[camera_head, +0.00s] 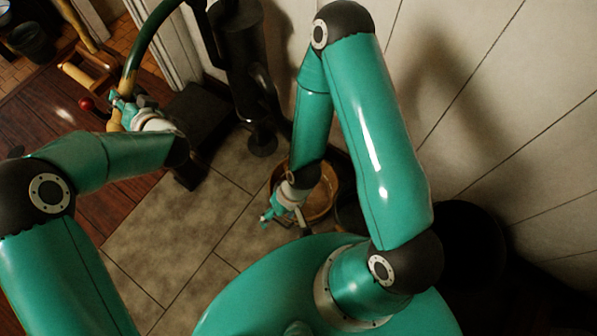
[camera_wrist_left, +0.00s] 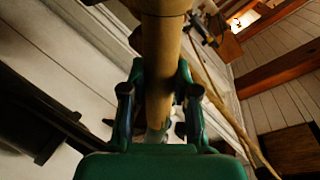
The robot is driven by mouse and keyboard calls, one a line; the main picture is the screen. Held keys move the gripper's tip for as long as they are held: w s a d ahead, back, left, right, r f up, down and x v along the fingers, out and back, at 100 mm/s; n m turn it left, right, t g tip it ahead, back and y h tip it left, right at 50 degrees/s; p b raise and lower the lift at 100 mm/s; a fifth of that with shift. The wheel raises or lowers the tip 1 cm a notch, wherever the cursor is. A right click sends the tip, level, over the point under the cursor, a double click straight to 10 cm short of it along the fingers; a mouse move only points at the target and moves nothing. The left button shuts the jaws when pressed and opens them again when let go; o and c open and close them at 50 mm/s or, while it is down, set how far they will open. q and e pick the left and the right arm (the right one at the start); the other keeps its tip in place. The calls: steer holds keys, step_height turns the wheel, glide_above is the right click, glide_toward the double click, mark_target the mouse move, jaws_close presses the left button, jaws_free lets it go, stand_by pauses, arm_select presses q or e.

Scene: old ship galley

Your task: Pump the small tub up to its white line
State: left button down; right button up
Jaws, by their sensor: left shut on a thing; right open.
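The dark pump (camera_head: 245,70) stands against the wall at the top of the head view. Its long curved lever (camera_head: 136,55) reaches left and down to a tan wooden grip. My left gripper (camera_head: 117,108) is shut on this pump handle; in the left wrist view the handle (camera_wrist_left: 160,55) runs between both fingers. The small tub (camera_head: 332,197), brownish with a round rim, stands on the floor below the pump, partly hidden by my right arm. Its water level and white line cannot be made out. My right gripper (camera_head: 272,214) is open and empty, beside the tub's left side.
A dark block (camera_head: 198,112) stands on the floor left of the pump. A red ball (camera_head: 86,104) shows beside my left gripper, near a wooden rack (camera_head: 88,70). The pale tiled floor (camera_head: 165,220) is clear. A white panelled wall (camera_head: 480,110) closes off the right.

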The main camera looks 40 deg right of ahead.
arm_select(q)
steer(key=w+d+f+n+h+b, duration=0.1)
steer(key=d+f+n+b, duration=0.2)
steer(key=f+b, duration=0.5)
steer(key=shift+d+f+t+b, duration=0.35)
steer(key=shift+d+t+b, duration=0.05)
steer(key=shift+b, duration=0.8)
arm_select(e)
step_height(320, 180, down, 11)
arm_select(q)
steer(key=shift+a+r, duration=0.1)
